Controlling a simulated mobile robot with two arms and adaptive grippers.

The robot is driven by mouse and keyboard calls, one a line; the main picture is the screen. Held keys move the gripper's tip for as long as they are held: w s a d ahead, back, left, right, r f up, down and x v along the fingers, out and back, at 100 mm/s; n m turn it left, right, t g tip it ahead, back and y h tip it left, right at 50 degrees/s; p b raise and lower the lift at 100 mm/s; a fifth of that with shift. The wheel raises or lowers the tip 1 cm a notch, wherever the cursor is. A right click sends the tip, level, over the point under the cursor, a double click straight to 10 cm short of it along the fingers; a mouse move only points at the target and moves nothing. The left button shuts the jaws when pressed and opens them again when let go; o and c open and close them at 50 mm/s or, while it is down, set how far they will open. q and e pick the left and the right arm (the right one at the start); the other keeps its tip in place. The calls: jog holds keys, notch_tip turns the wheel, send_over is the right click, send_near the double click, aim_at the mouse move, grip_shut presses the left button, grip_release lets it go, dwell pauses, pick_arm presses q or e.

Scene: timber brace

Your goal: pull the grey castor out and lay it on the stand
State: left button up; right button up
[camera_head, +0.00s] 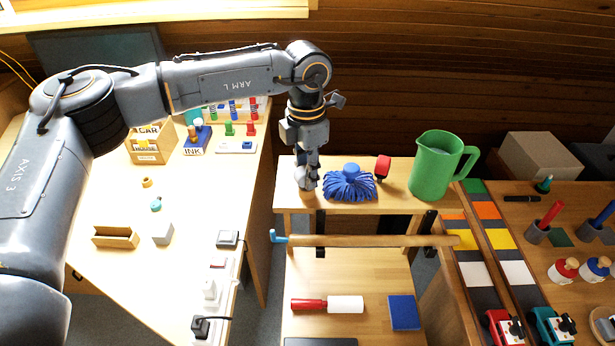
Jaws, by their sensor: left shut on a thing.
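My left gripper (308,183) points down at the left end of the raised wooden shelf (395,200). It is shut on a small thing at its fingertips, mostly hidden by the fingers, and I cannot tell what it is. I cannot make out a grey castor for certain. A grey block (162,234) stands on the left table, well away from the gripper. I cannot tell which surface is the stand. My right gripper is not in view.
A blue mop head (349,186), a red item (382,167) and a green jug (432,168) stand right of the gripper. A wooden pole with a blue end (370,241) spans in front. A roller (328,304) and a blue pad (404,312) lie lower.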

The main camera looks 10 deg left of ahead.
pick_arm(q)
grip_shut()
jog(key=shift+r, duration=0.15)
jog(key=shift+r+p, duration=1.4)
jog(key=shift+r, duration=1.15)
